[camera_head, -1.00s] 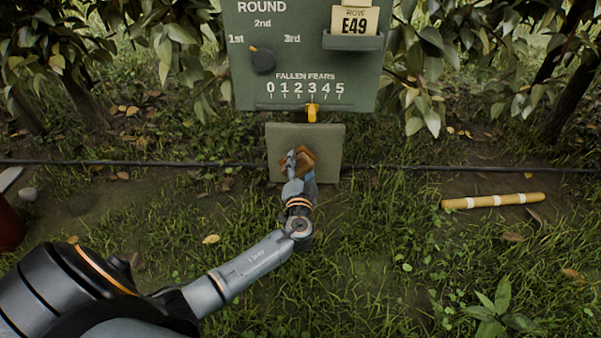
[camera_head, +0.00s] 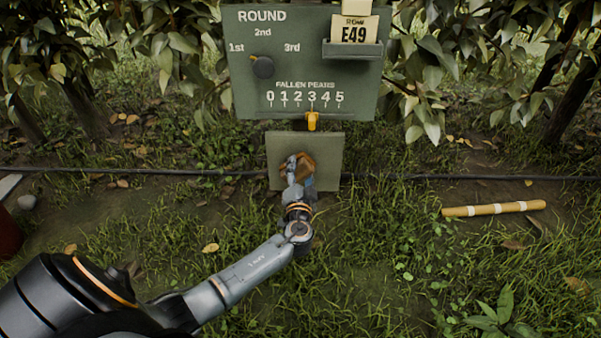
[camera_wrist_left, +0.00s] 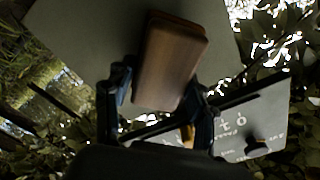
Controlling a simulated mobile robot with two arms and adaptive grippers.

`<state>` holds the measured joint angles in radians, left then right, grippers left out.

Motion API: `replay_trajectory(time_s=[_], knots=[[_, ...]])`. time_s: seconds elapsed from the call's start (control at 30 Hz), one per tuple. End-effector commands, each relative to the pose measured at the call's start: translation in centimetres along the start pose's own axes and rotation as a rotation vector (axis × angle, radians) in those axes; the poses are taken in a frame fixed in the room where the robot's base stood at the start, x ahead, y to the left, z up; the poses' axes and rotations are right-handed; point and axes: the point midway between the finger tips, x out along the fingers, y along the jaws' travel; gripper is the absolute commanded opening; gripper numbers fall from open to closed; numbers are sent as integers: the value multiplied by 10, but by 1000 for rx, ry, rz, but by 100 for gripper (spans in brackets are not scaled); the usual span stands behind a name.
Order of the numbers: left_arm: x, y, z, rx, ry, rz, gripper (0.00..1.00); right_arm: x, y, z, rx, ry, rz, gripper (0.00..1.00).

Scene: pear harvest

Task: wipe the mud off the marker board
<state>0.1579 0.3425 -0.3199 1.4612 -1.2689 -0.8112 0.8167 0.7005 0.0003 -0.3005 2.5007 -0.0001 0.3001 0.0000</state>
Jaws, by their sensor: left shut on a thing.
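The marker board (camera_head: 304,27) is a green upright panel with round marks, a row card and a fallen-pears scale. A plain grey-green plate (camera_head: 331,148) stands below it. My left gripper (camera_head: 297,170) is in front of this plate, shut on a brown wooden block (camera_wrist_left: 172,62). In the left wrist view the fingers (camera_wrist_left: 160,95) grip the block's sides, with the plate (camera_wrist_left: 90,45) behind it. I cannot tell whether the block touches the plate. Gripper and block hide the plate's middle; I cannot make out mud apart from the brown block. My right gripper is out of view.
A yellow slider (camera_head: 312,122) hangs at the marker board's lower edge, and a dark round knob (camera_head: 263,67) sits on its left. A black hose (camera_head: 130,171) runs across behind the grass. A tan stick with white bands (camera_head: 494,208) lies at right. Leafy hedges flank the board.

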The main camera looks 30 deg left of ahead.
Motion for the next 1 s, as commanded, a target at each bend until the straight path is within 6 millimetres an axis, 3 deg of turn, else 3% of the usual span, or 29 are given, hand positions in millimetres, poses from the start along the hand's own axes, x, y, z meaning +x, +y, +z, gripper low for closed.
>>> replay_trajectory(time_s=[1.0], knots=[[16,4,-4,-2,1,-1,5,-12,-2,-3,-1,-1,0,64]])
